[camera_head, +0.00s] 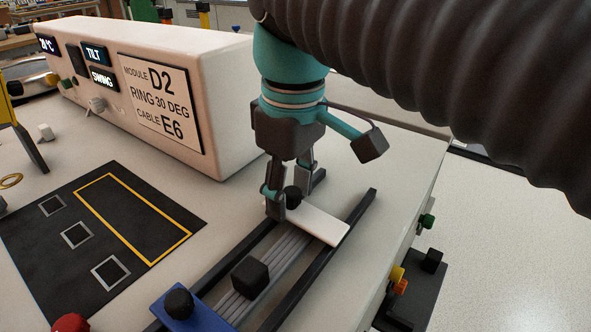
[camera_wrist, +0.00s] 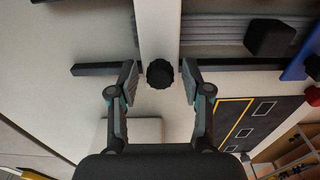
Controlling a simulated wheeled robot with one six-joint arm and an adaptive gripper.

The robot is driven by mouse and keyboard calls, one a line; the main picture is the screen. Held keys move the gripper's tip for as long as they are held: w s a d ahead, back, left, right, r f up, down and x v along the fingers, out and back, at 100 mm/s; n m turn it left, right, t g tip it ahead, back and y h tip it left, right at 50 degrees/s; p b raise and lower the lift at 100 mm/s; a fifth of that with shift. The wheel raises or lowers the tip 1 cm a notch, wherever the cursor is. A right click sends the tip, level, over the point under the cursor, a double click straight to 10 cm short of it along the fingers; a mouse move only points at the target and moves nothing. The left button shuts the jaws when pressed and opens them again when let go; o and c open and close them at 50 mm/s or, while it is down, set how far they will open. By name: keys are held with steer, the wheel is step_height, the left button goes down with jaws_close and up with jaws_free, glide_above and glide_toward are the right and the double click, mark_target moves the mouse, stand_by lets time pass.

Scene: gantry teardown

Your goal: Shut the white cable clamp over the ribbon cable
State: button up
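The white cable clamp (camera_head: 322,225) is a flat bar with a black knob (camera_head: 293,196) at one end. It crosses between two dark rails at the far end of the grey ribbon cable (camera_head: 283,257). I cannot tell whether it is pressed down or slightly raised. My gripper (camera_head: 293,196) points down at the knob end. In the wrist view the clamp (camera_wrist: 158,30) runs up the picture, and its knob (camera_wrist: 159,74) sits between the open fingers (camera_wrist: 159,80) with a gap on both sides. The ribbon cable (camera_wrist: 215,28) emerges to the right of the clamp.
A black block (camera_head: 250,277) sits on the cable. A blue piece (camera_head: 205,318) with a black knob is at the near end. A white control box (camera_head: 225,100) stands close behind my gripper. A dark mat (camera_head: 100,235) lies left; bare tabletop (camera_head: 375,170) lies right.

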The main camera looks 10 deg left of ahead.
mark_target(293, 191)
step_height(293, 191, up, 12)
steer(key=shift+d, duration=0.25)
stand_by(0.6)
steer(key=shift+s, duration=0.15)
